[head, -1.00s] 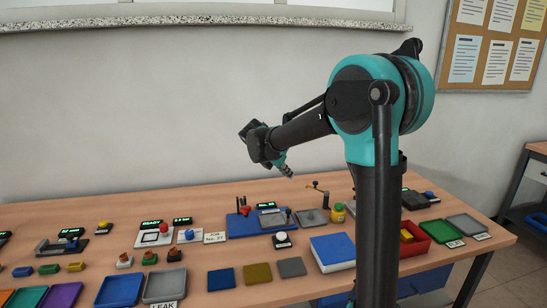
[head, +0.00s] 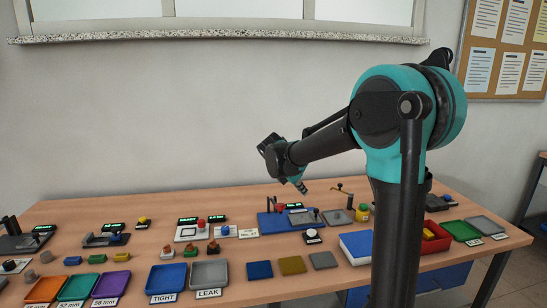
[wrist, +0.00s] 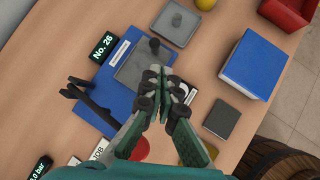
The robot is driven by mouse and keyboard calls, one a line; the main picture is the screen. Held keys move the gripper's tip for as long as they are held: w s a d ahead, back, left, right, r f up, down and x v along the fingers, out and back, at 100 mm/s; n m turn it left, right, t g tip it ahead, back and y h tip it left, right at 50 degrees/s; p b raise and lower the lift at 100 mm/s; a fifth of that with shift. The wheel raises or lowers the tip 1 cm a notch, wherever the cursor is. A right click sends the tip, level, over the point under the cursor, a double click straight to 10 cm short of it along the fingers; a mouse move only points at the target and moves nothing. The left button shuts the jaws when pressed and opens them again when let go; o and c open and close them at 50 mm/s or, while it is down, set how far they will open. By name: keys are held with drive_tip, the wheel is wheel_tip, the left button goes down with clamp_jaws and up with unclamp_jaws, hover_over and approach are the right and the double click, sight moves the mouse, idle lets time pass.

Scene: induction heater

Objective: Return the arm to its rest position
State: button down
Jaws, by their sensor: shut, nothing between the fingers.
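My arm rises at the right of the head view and its forearm reaches left over the table (head: 225,258). My gripper (head: 303,188) hangs at its end, pointing down, above the table and apart from everything on it. In the wrist view my gripper (wrist: 160,72) shows with its fingers together and nothing held. Below it lie a blue base plate (wrist: 112,95) with a grey square tray (wrist: 140,62) on it.
A blue-topped box (head: 357,244), a red bin (head: 436,238) and a green tray (head: 461,230) stand to the right. Blue (head: 167,278) and grey (head: 209,272) trays lie at the front. The wall is behind; the air around my gripper looks clear.

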drive_tip(key=s+d+f+m+y, duration=0.1)
drive_tip(key=s+d+f+m, duration=0.2)
drive_tip(key=s, duration=0.4)
drive_tip(key=s+d+f+m+y, duration=0.1)
drive_tip(key=s+d+f+m, duration=0.2)
drive_tip(key=s+m, duration=0.4)
drive_tip(key=s+d+f+m+g+y, duration=0.1)
drive_tip(key=s+d+f+m, duration=0.2)
drive_tip(key=s+f+m, duration=0.2)
drive_tip(key=shift+s+f+m+y, duration=0.2)
drive_tip(key=shift+s+m, duration=0.35)
drive_tip(key=shift+s, duration=0.2)
drive_tip(key=shift+s+f+m+y, duration=0.2)
drive_tip(key=shift+s+m, duration=0.35)
drive_tip(key=shift+s, duration=0.2)
drive_tip(key=s+f+m, duration=0.1)
drive_tip(key=s+m, duration=0.1)
drive_tip(key=s+f+m+y, duration=0.1)
drive_tip(key=s+f+m, duration=0.1)
drive_tip(key=s, duration=0.1)
drive_tip(key=s+f+m, duration=0.1)
drive_tip(key=s+m, duration=0.2)
drive_tip(key=shift+s+a+f+y, duration=0.1)
drive_tip(key=shift+a+f+y, duration=0.15)
drive_tip(key=shift+f+y, duration=0.1)
drive_tip(key=c, duration=2.2)
unclamp_jaws()
